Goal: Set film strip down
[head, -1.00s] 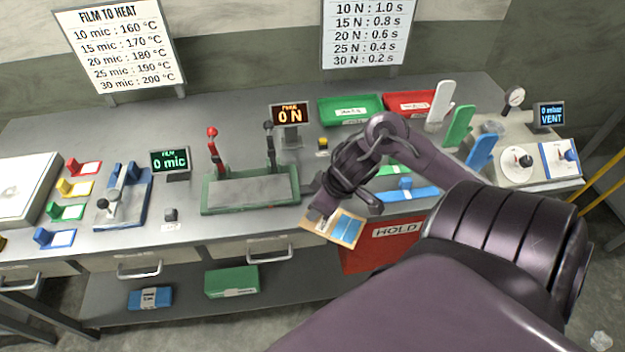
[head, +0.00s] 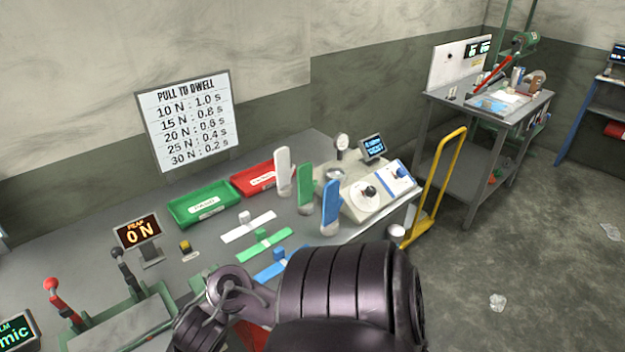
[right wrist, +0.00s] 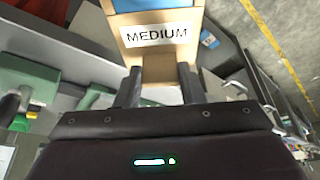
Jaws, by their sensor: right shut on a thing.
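In the right wrist view, my right gripper (right wrist: 159,82) is shut on a tan piece (right wrist: 157,62) with a white label reading MEDIUM and a blue patch at its top edge. This appears to be the film strip in its holder; its far end is cut off by the frame. In the head view, my right arm comes up from the bottom, over the bench's front side. Its fingers and the held piece are out of that view. My left gripper is in neither view.
The bench holds a green tray (head: 201,203), a red tray (head: 259,180), flat white, green and blue pieces, upright paddles and a gauge unit (head: 365,196). A lever press (head: 120,325) stands at lower left.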

